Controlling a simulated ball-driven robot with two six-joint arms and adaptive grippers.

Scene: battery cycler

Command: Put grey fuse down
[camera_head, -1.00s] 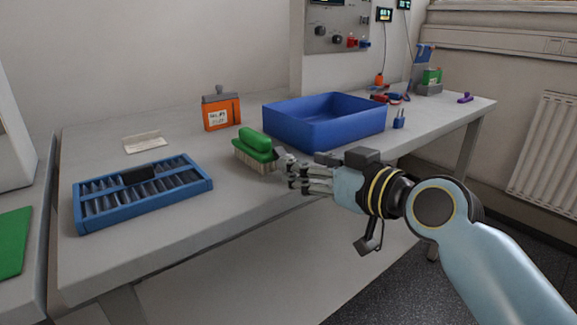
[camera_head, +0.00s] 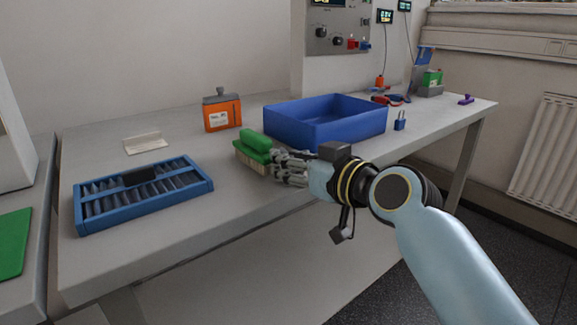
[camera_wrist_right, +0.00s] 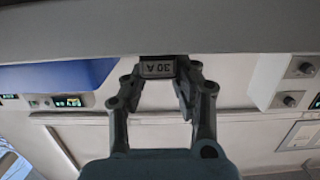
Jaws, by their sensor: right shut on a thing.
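The grey fuse (camera_wrist_right: 157,68), marked "30 A", is between the fingertips of my right gripper (camera_wrist_right: 160,66) in the right wrist view. In the head view my right gripper (camera_head: 277,165) is low over the front of the table, right beside the green brush. The fuse cannot be made out there behind the fingers. I cannot tell whether the fuse touches the table (camera_head: 225,205). My left gripper is not in view.
The green brush (camera_head: 255,142) stands close at the fingertips. A blue bin (camera_head: 335,128) is behind the gripper, an orange bottle (camera_head: 222,114) behind the brush. A blue slotted tray (camera_head: 195,188) lies at left. Bare table lies between tray and brush.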

